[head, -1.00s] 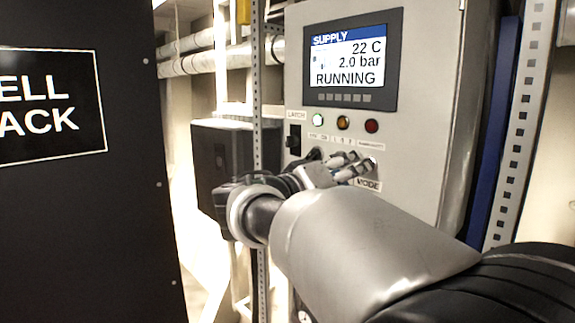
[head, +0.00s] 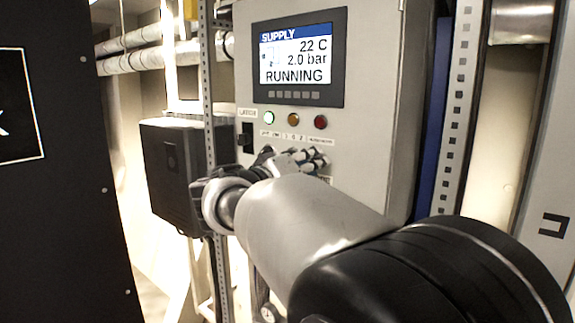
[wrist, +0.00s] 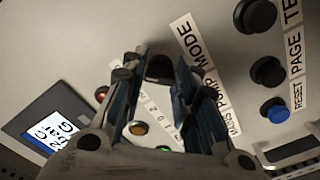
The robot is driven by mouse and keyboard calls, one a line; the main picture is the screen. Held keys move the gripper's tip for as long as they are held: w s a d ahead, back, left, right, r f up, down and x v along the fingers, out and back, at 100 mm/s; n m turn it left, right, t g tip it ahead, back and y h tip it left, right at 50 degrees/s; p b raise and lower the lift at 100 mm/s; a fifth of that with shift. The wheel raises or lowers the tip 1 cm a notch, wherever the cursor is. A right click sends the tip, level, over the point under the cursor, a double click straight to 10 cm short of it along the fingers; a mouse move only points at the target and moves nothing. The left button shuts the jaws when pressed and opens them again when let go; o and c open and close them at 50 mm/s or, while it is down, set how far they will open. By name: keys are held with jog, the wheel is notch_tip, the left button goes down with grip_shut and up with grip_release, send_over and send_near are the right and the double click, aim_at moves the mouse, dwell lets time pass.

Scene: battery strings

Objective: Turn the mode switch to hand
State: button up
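The mode switch, a dark round knob (wrist: 159,69), shows in the wrist view beside the white MODE label (wrist: 188,38). My gripper (wrist: 157,66) is open, with one finger on each side of the knob. A small gap seems to show on both sides, but I cannot tell whether a finger touches it. In the head view, my gripper (head: 303,160) is at the grey panel (head: 375,120), below the row of lamps, and hides the switch. The knob's pointing direction cannot be read.
A display (head: 297,58) reads SUPPLY, 22 C, 2.0 bar, RUNNING. The green lamp (head: 269,118) is lit. A black latch (head: 246,138) sits left of my gripper. Other dark knobs (wrist: 267,71) and a blue button (wrist: 275,110) lie to the right in the wrist view.

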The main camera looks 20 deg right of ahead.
jog(key=c, duration=0.5)
jog(key=n+p, duration=0.4)
jog(key=n, duration=1.3)
jog(key=shift+n, duration=0.4)
dwell(0.4)
jog(key=o, duration=1)
